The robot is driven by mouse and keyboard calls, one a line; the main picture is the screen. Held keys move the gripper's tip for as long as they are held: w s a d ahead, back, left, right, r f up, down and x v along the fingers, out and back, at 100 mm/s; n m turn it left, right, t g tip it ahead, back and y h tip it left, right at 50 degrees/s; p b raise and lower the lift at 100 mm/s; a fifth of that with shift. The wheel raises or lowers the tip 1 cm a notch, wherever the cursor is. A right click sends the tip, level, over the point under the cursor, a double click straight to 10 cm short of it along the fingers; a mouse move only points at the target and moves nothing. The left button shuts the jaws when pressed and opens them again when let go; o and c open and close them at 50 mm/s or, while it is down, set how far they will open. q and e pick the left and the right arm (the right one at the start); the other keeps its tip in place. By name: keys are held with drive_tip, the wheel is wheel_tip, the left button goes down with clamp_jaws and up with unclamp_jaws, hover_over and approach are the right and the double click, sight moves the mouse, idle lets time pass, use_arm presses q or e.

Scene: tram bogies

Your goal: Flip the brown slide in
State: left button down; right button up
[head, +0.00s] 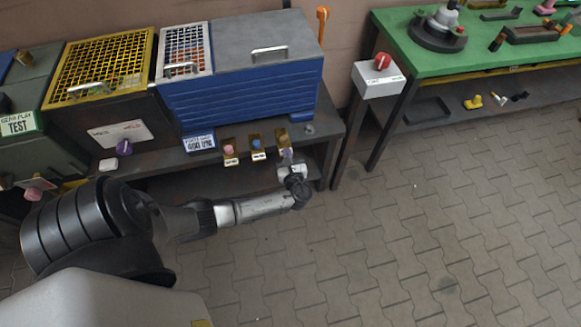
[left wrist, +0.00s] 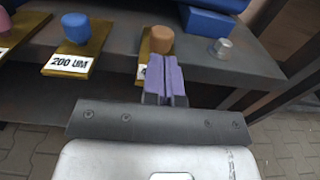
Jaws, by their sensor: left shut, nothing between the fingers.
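The brown slide is a brass-coloured plate with a brown knob (head: 283,134), rightmost of three slides at the front of the dark bench. Its knob (left wrist: 161,39) also shows in the left wrist view, just beyond my fingertips. My left gripper (head: 287,154) is at the bench's front edge, in front of this slide. Its purple fingers (left wrist: 166,62) are shut and empty. They hide part of the slide's plate and most of its label. I cannot tell whether they touch it. My right gripper is not in view.
A blue-knobbed slide (head: 256,143) labelled 200 UM and a pink-knobbed slide (head: 229,150) sit to the left. A small metal knob (left wrist: 222,47) stands to the right. The blue cabinet (head: 240,95) rises behind. The paved floor (head: 430,220) at right is clear.

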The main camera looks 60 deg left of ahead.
sight(284, 142)
use_arm(q)
drive_tip(key=shift+b+x, duration=0.4)
drive_tip(key=shift+x, duration=1.15)
drive_tip(key=shift+w+a, duration=0.1)
drive_tip(key=shift+a, duration=0.3)
drive_tip(key=x, duration=0.4)
drive_tip(key=shift+a, duration=0.1)
drive_tip(key=shift+f, duration=0.15)
drive_tip(key=shift+p, duration=0.4)
